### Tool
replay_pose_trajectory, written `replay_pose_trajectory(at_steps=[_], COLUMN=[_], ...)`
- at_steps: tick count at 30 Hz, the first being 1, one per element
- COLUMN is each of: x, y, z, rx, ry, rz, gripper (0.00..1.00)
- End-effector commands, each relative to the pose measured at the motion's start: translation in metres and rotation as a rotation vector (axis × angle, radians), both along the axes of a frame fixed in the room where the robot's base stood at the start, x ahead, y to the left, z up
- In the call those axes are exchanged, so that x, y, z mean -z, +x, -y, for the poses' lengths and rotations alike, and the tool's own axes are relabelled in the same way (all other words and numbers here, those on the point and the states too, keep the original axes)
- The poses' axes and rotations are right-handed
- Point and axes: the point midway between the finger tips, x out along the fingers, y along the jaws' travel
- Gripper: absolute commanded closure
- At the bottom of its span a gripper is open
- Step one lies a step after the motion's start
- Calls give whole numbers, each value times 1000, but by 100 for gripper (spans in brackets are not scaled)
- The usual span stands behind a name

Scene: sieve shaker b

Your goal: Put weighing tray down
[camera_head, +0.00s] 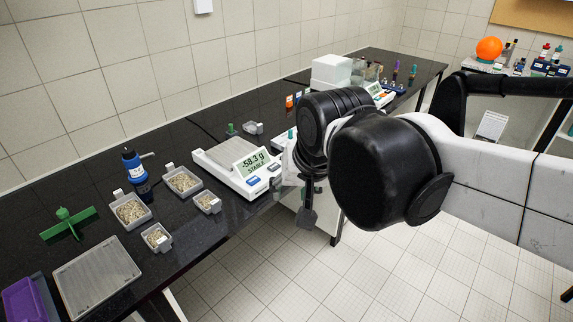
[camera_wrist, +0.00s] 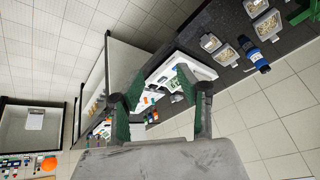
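Several grey weighing trays stand on the black bench. Two larger trays (camera_head: 130,210) (camera_head: 182,181) and two smaller ones (camera_head: 157,237) (camera_head: 208,202) hold pale granules. Another small pale tray (camera_head: 253,128) lies behind the white balance (camera_head: 225,160), whose display reads -58.3 g STABLE. No tray shows on its plate. The trays also show at the upper right of the wrist view (camera_wrist: 210,42). My gripper (camera_wrist: 152,85) has its green-padded fingers apart, with no tray visible between them. In the head view, my gripper hangs in front of the bench edge, partly hidden by my arm.
A blue bottle (camera_head: 134,170), a green stand (camera_head: 69,222), a flat grey tray (camera_head: 97,275) and a purple box (camera_head: 25,300) occupy the bench's near left. A white box (camera_head: 331,72) and several bottles stand at the far end. Floor in front is clear.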

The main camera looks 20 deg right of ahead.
Motion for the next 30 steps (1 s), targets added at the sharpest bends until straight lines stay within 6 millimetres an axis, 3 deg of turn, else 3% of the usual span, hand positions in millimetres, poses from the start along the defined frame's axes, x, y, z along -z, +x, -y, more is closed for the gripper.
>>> replay_pose_trajectory(at_steps=[3, 10, 24, 30], x=[8, 22, 26, 48], y=[-26, -55, -61, -61], z=[21, 43, 48, 48], rx=[-57, -143, -165, -165], ry=[-55, -145, -168, -168], rz=[53, 122, 137, 137], gripper=[66, 66, 66, 66])
